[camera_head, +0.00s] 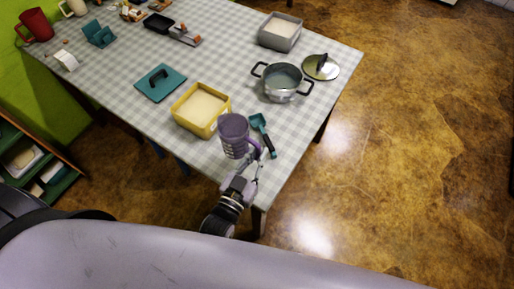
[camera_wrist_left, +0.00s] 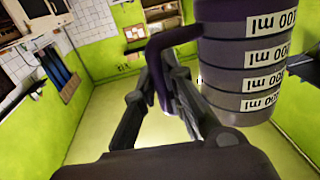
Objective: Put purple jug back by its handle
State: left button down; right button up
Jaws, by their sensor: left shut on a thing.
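The purple jug (camera_head: 234,136) is at the near corner of the table in the head view, and it looks roughly upright. My left gripper (camera_head: 252,160) comes up from below and is shut on the jug's handle. In the left wrist view the purple jug (camera_wrist_left: 245,75) fills the upper right, with several white measure labels. Its handle (camera_wrist_left: 172,37) reaches left to the fingers of my left gripper (camera_wrist_left: 165,72). I cannot tell whether the jug's base touches the table. My right gripper is not in view.
A yellow container (camera_head: 187,122) stands just left of the jug, and a teal scoop (camera_head: 262,132) lies to its right. A pot (camera_head: 281,91), a lid (camera_head: 320,68) and a grey container (camera_head: 279,43) are farther back. A teal lid (camera_head: 160,81) lies left. The checked tabletop (camera_head: 222,72) is clear mid-table.

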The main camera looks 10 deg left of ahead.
pick_arm(q)
jog(key=shift+w+d+f, duration=0.15)
jog(key=shift+d+f, duration=0.3)
jog(key=shift+f, duration=0.05)
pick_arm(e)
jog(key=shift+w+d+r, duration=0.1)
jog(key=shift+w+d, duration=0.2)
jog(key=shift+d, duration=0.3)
pick_arm(q)
notch_tip(320, 180, down, 5)
jog(key=b, duration=0.3)
jog(key=shift+f+b, duration=0.1)
jog(key=shift+b, duration=0.2)
jog(key=shift+f+b, duration=0.35)
jog(key=shift+f, duration=0.2)
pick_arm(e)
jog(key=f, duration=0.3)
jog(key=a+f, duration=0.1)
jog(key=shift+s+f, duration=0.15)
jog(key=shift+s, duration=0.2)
